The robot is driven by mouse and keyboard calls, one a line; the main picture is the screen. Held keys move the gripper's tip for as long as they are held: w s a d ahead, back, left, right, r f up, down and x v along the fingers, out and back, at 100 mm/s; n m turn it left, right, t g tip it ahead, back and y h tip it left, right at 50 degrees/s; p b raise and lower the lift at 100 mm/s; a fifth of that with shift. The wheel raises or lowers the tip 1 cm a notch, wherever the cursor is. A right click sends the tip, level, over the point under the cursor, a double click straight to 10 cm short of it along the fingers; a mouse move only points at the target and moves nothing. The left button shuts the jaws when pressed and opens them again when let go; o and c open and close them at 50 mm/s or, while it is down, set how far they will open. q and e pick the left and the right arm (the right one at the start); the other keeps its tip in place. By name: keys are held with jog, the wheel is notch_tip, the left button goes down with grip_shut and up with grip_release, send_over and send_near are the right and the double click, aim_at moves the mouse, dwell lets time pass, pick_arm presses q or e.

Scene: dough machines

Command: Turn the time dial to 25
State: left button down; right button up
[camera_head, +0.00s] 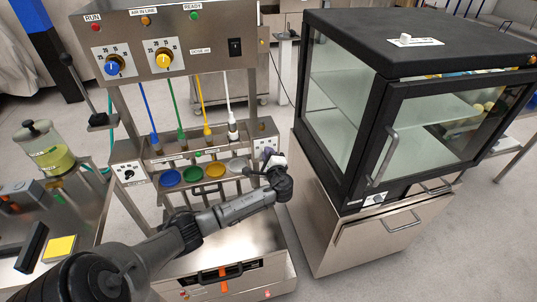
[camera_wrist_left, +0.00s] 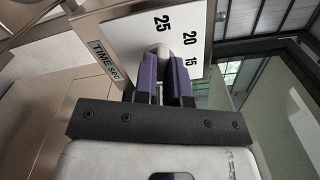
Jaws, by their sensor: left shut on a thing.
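The time dial (camera_wrist_left: 156,50) shows in the left wrist view as a small grey rounded knob on a white plate (camera_wrist_left: 125,35) with the numbers 25, 20 and 15 and a "TIME sec" label. My left gripper (camera_wrist_left: 163,75) is shut on this knob, one purple-padded finger on each side. The fingers hide most of the knob, and I cannot tell which number it points to. In the head view my left gripper (camera_head: 274,160) is at the right end of the dough machine, at the dial's plate (camera_head: 262,144), and hides the knob. My right gripper is not in view.
The machine's upper panel (camera_head: 175,25) carries a blue knob (camera_head: 114,65) and a yellow knob (camera_head: 164,59). Several coloured cups, such as the green one (camera_head: 192,174), sit left of my gripper. A black-framed glass cabinet (camera_head: 350,90) stands close on the right.

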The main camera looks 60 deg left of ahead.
pick_arm(q)
jog(key=shift+f+n, duration=0.1)
jog(key=shift+n, duration=0.5)
jog(key=c, duration=1.2)
grip_release()
jog(key=p+v, duration=0.3)
jog(key=v, duration=1.1)
jog(key=shift+a, duration=0.1)
